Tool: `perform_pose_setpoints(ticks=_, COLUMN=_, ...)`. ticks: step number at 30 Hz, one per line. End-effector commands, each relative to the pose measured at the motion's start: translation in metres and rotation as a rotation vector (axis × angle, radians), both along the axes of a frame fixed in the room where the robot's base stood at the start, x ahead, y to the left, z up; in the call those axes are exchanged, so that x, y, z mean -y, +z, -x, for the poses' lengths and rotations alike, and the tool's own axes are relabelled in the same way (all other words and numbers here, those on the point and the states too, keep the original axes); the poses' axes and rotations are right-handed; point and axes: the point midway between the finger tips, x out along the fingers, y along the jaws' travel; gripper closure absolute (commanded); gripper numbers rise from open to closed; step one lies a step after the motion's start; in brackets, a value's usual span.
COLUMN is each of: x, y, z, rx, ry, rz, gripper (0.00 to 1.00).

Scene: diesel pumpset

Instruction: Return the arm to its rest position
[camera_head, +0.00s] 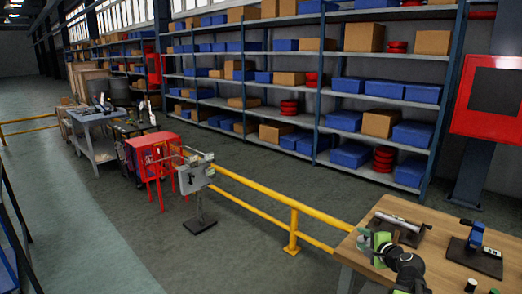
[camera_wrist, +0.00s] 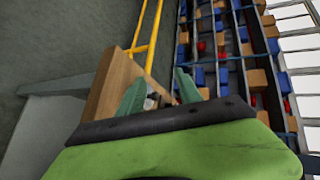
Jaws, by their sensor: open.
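My gripper (camera_head: 374,243) is at the lower right of the head view, in front of the left part of a wooden workbench (camera_head: 440,262). My dark arm link with a green end shows beside it. In the wrist view, the two pale green fingers of my gripper (camera_wrist: 162,76) stand apart with nothing held between them. The wooden workbench (camera_wrist: 116,78) shows sideways behind the fingers. I cannot tell how far the gripper is from the bench top.
On the bench are a metal cylinder on a stand (camera_head: 398,223) and a blue device on a dark base (camera_head: 477,237). A yellow rail (camera_head: 265,203) runs behind the bench.

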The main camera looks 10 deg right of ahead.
Motion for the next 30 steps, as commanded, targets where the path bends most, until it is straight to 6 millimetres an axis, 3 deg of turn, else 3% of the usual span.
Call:
perform_pose_setpoints(ticks=1, x=-0.045, y=0.001, z=-0.015, rx=-0.030, ry=0.087, rz=0.031, gripper=0.59)
perform_pose_setpoints(ticks=4, x=-0.132, y=-0.011, z=-0.032, rx=-0.105, ry=0.269, rz=0.116, gripper=0.59)
perform_pose_setpoints(ticks=6, x=-0.190, y=-0.022, z=-0.034, rx=-0.165, ry=0.404, rz=0.193, gripper=0.59)
perform_pose_setpoints(ticks=9, x=-0.263, y=-0.040, z=-0.025, rx=-0.252, ry=0.595, rz=0.316, gripper=0.59)
perform_pose_setpoints(ticks=12, x=-0.320, y=-0.059, z=-0.005, rx=-0.346, ry=0.779, rz=0.452, gripper=0.59)
perform_pose_setpoints(ticks=15, x=-0.359, y=-0.080, z=0.026, rx=-0.463, ry=0.970, rz=0.616, gripper=0.59)
perform_pose_setpoints(ticks=17, x=-0.366, y=-0.093, z=0.049, rx=-0.558, ry=1.084, rz=0.727, gripper=0.59)
perform_pose_setpoints(ticks=20, x=-0.339, y=-0.110, z=0.080, rx=-0.715, ry=1.194, rz=0.856, gripper=0.59)
perform_pose_setpoints(ticks=24, x=-0.309, y=-0.116, z=0.110, rx=-0.872, ry=1.299, rz=0.944, gripper=0.59)
perform_pose_setpoints(ticks=27, x=-0.307, y=-0.116, z=0.123, rx=-0.916, ry=1.363, rz=0.961, gripper=0.59)
perform_pose_setpoints(ticks=30, x=-0.307, y=-0.117, z=0.124, rx=-0.910, ry=1.378, rz=0.966, gripper=0.59)
